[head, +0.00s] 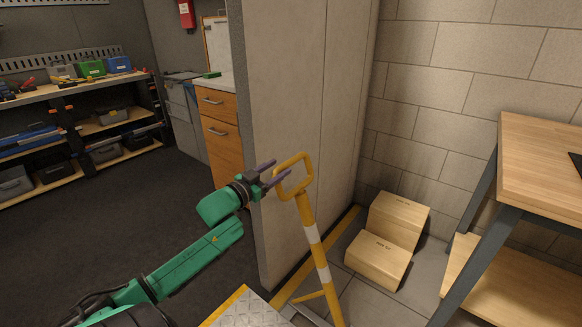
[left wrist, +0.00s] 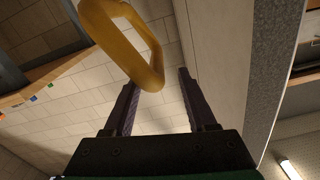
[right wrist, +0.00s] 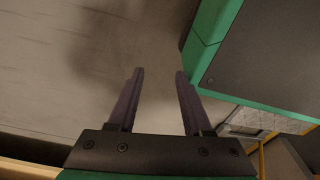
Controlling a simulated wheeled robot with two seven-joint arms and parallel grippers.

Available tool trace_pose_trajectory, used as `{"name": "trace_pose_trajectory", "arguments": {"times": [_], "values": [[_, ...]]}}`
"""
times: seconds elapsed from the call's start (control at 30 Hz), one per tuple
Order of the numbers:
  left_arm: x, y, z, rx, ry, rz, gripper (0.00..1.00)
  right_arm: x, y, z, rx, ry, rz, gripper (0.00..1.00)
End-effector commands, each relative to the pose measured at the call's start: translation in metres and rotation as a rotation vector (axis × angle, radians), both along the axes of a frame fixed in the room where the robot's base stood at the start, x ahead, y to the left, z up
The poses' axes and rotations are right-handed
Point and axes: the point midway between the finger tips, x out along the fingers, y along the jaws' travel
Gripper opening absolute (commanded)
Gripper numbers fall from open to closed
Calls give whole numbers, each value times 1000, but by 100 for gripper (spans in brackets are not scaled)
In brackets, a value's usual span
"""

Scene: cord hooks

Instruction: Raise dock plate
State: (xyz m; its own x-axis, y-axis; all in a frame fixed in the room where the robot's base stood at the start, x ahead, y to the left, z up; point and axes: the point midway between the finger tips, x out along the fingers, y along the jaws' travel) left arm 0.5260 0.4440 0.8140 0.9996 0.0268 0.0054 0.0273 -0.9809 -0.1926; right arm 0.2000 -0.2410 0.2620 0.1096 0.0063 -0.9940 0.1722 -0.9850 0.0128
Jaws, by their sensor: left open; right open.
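A yellow lever with a white band (head: 318,254) stands upright and slightly tilted beside the grey partition. Its top is a yellow loop handle (head: 306,182), which also shows close up in the left wrist view (left wrist: 151,72). The diamond-tread metal dock plate (head: 243,310) with a yellow edge lies at the bottom of the head view, partly cut off. My left gripper (head: 274,172) is open at the loop handle, its purple fingers reaching toward the loop's left side; I cannot tell whether they touch. My right gripper (right wrist: 158,75) is open and empty in the right wrist view.
The grey partition (head: 300,120) stands right behind the handle. Two cardboard boxes (head: 377,260) sit on the floor to the right, near a wooden table (head: 540,165). A drawer cabinet (head: 219,135) and shelving (head: 85,125) are at the back left. Dark floor on the left is clear.

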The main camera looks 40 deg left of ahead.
Motion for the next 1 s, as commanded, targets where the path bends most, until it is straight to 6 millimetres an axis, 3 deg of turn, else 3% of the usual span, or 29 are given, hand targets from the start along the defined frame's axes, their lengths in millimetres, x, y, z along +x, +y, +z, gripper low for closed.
{"name": "trace_pose_trajectory", "arguments": {"times": [0.1, 0.23, 0.57, 0.6, 0.73, 1.0], "values": [[24, 2, 0, 1, -3, 0, 57, 8, 2, 2, 0, -2, -4, 50], [41, 3, -1, -1, -2, 1, 57, 13, 3, 6, 0, -3, -6, 50], [48, 3, -2, -2, 2, 0, 57, 14, -1, 5, 24, -1, -5, 50], [48, 3, -2, -2, 2, 0, 49, 15, -4, 5, 22, 0, -5, 50], [48, 3, -2, -2, 2, 0, 0, 15, -3, 5, 22, -2, -5, 50], [48, 3, -1, -1, 1, 1, 0, 15, -3, 5, 23, -3, -5, 50]]}}
